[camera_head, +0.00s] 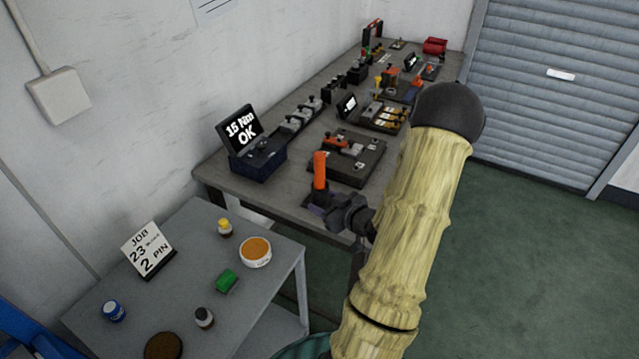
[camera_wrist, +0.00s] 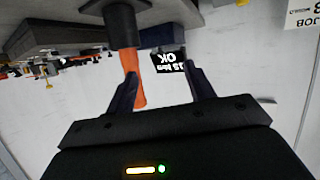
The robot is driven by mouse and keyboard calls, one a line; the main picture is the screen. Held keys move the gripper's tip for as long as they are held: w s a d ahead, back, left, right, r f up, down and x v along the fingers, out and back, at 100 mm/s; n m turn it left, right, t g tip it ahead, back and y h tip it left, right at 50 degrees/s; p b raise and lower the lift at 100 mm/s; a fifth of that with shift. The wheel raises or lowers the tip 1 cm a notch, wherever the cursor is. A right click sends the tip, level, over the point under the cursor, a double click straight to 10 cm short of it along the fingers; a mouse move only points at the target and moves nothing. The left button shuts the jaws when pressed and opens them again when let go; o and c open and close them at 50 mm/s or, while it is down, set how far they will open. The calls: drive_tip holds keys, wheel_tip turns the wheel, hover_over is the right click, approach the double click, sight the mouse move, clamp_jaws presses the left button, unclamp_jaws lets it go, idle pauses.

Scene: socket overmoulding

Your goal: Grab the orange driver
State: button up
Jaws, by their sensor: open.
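The orange driver (camera_head: 320,172) stands upright at the near edge of the long grey bench (camera_head: 285,190), its lower end in a dark holder (camera_head: 320,197). My gripper (camera_head: 345,208) is just to the right of the driver, close to it. In the wrist view, which is upside down, the driver (camera_wrist: 132,70) reaches in between the two dark fingers of my gripper (camera_wrist: 160,92), nearer the left finger. The fingers are apart and not closed on it. Whether the left finger touches the driver I cannot tell.
A screen (camera_head: 240,130) reading "15 Nm OK" stands on the bench behind the driver. A dark fixture plate (camera_head: 350,165) lies beyond it. A lower grey table (camera_head: 190,290) with small jars, a green block and a job card (camera_head: 148,250) stands in front left.

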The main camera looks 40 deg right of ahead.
sight(321, 175)
drive_tip(key=s+d+m+t+h+b, duration=0.1)
drive_tip(key=s+d+t, duration=0.3)
drive_tip(key=s, duration=0.1)
drive_tip(key=shift+d+r, duration=0.25)
drive_tip(key=shift+r, duration=0.05)
drive_tip(key=w+p, duration=0.1)
drive_tip(key=w, duration=0.7)
drive_tip(key=w+d+p, duration=0.1)
drive_tip(key=w, duration=0.3)
drive_tip(key=shift+w+p, duration=0.1)
drive_tip(key=shift+p, duration=0.25)
